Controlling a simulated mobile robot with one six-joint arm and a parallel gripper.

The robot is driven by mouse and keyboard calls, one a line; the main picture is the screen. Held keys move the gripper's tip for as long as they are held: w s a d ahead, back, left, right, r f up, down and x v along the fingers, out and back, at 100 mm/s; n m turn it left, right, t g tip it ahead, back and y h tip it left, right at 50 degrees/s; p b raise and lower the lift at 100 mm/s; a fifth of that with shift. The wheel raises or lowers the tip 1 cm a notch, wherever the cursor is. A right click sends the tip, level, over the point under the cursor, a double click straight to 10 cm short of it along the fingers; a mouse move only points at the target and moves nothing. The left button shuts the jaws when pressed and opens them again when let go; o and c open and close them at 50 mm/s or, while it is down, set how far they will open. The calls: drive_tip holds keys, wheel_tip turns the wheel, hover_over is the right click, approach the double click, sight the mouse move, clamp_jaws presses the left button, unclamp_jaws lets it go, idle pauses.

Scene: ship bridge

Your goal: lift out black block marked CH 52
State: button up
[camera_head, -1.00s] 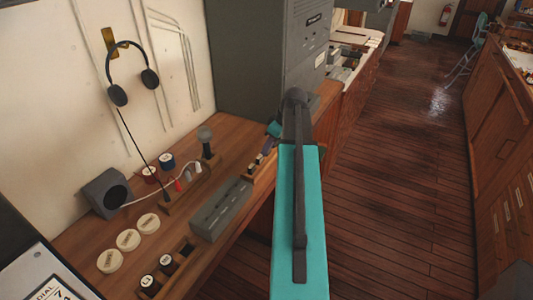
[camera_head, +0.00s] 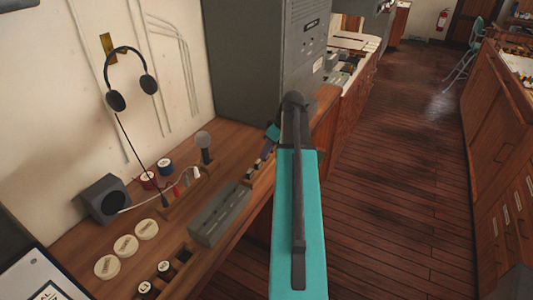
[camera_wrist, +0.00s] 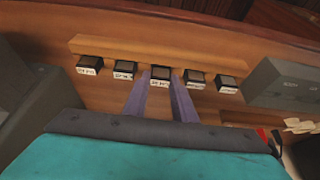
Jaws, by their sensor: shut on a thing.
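Several black blocks with white labels stand in a row along a wooden strip (camera_wrist: 205,55) in the wrist view. The labels are too small and blurred for me to read CH 52 with certainty. My gripper (camera_wrist: 160,92) has its two purple fingers on either side of the middle black block (camera_wrist: 160,73) and is shut on it. That block is in line with its neighbours, and I cannot tell whether it is raised. In the head view my gripper (camera_head: 267,149) is at the strip near the desk's right edge, partly hidden by my arm.
A grey slotted box (camera_head: 220,215) lies beside the strip. A microphone (camera_head: 203,145), a grey speaker (camera_head: 105,200), round cream discs (camera_head: 126,245) and red and blue spools (camera_head: 165,166) stand on the desk. A tall grey cabinet (camera_head: 250,70) rises behind.

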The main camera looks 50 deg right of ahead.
drive_tip(key=shift+r+b, duration=0.8)
drive_tip(key=shift+r, duration=0.7)
drive_tip(key=s+d+b, duration=0.1)
drive_tip(key=s+b, duration=0.1)
drive_tip(key=s, duration=0.6)
drive_tip(key=s+d+r+b, duration=0.1)
drive_tip(key=s+b, duration=0.1)
drive_tip(key=s, duration=0.5)
drive_tip(key=shift+s+d+r, duration=0.3)
drive_tip(key=shift+s+d, duration=0.1)
